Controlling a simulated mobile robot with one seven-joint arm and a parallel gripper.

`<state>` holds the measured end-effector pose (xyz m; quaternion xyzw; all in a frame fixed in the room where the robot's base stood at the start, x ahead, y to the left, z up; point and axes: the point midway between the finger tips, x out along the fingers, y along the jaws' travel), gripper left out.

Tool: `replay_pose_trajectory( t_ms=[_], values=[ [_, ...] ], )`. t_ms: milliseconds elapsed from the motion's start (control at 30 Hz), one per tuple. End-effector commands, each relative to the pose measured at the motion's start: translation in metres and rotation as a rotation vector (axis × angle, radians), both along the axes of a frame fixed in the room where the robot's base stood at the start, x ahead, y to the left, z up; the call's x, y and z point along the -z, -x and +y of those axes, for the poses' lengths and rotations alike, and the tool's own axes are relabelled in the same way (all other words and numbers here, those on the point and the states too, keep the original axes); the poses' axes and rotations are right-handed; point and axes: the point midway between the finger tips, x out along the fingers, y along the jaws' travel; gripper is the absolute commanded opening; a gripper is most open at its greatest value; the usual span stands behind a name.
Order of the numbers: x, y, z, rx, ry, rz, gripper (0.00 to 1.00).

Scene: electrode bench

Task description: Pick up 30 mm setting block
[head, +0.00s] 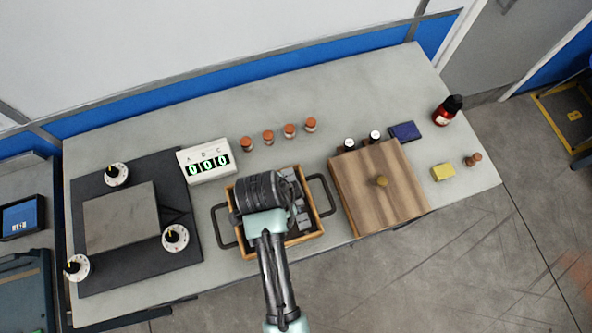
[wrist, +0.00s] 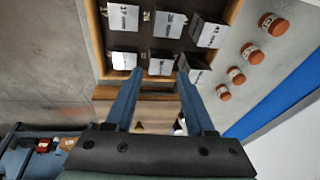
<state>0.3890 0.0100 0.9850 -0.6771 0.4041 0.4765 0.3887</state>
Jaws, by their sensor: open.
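A wooden tray (head: 318,235) with dark handles holds several pale setting blocks, partly hidden under my arm in the head view. In the wrist view the tray (wrist: 90,35) shows blocks with printed labels in two rows: an upper left block (wrist: 123,17), an upper middle block (wrist: 168,25), an upper right block (wrist: 210,34), and a lower left block (wrist: 123,61), lower middle block (wrist: 160,66) and lower right block (wrist: 194,68). I cannot surely read which one is 30 mm. My gripper (wrist: 157,75) is open and empty, its fingertips appearing around the lower middle block; contact cannot be told.
Several copper-capped pieces (head: 268,137) stand behind the tray, beside a digital readout (head: 206,162). A wooden board (head: 362,195) with a knob lies right. A dark mat (head: 100,272) with a grey plate (head: 120,218) and dials lies left. A yellow block (head: 443,172) lies far right.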

Motion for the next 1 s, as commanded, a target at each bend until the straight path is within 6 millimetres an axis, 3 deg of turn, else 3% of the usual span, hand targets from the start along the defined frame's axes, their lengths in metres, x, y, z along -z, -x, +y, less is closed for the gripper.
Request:
replay_pose_trajectory(
  t_ms=[300, 667, 933, 1000],
  values=[
    [0.035, -0.008, -0.008, -0.001, 0.000, 0.001, 0.55],
    [0.041, -0.009, -0.009, -0.001, 0.000, -0.001, 0.53],
    [0.041, -0.009, -0.009, -0.001, 0.000, -0.001, 0.04],
    [0.041, -0.009, -0.009, -0.001, 0.000, -0.001, 0.00]
  ],
)
